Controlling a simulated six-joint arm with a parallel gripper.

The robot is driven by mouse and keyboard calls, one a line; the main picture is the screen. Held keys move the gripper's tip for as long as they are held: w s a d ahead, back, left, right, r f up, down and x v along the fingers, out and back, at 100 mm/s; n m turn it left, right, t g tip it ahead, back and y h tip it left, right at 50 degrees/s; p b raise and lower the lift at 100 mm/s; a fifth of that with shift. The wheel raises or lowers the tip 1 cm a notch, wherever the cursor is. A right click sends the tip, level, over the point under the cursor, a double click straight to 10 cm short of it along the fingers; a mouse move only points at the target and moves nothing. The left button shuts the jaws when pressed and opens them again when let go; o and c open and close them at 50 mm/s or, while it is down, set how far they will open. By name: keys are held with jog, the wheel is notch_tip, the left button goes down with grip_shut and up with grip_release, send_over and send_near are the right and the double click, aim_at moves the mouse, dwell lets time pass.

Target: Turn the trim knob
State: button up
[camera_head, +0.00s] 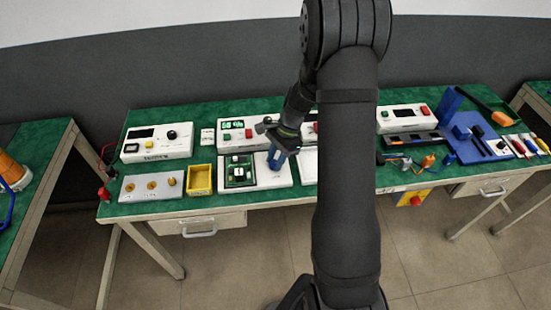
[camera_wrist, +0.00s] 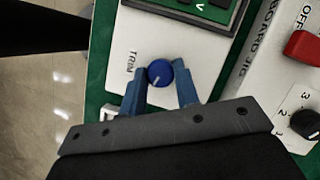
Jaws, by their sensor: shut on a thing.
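The trim knob (camera_wrist: 159,73) is a round blue knob with a white pointer line, on a white panel (camera_wrist: 205,50) beside the printed word TRIM. In the wrist view its pointer slants towards the lower left. My gripper (camera_wrist: 160,80) has its two blue fingers on either side of the knob and is shut on it. In the head view my gripper (camera_head: 275,157) reaches down to the white board fixture (camera_head: 268,177) on the green bench. The knob itself is hidden there by the fingers.
A green circuit board (camera_head: 238,172) sits on the fixture left of my gripper. A yellow bin (camera_head: 200,180) stands further left. In the wrist view a red switch (camera_wrist: 303,46) and a black selector knob (camera_wrist: 303,123) lie to the right. White instrument boxes (camera_head: 158,142) stand behind.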

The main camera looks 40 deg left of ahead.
jog(key=o, duration=1)
jog(key=shift+c, duration=0.2)
jog(key=v, duration=1.7)
jog(key=shift+w+r, duration=0.15)
jog(key=shift+r, duration=0.05)
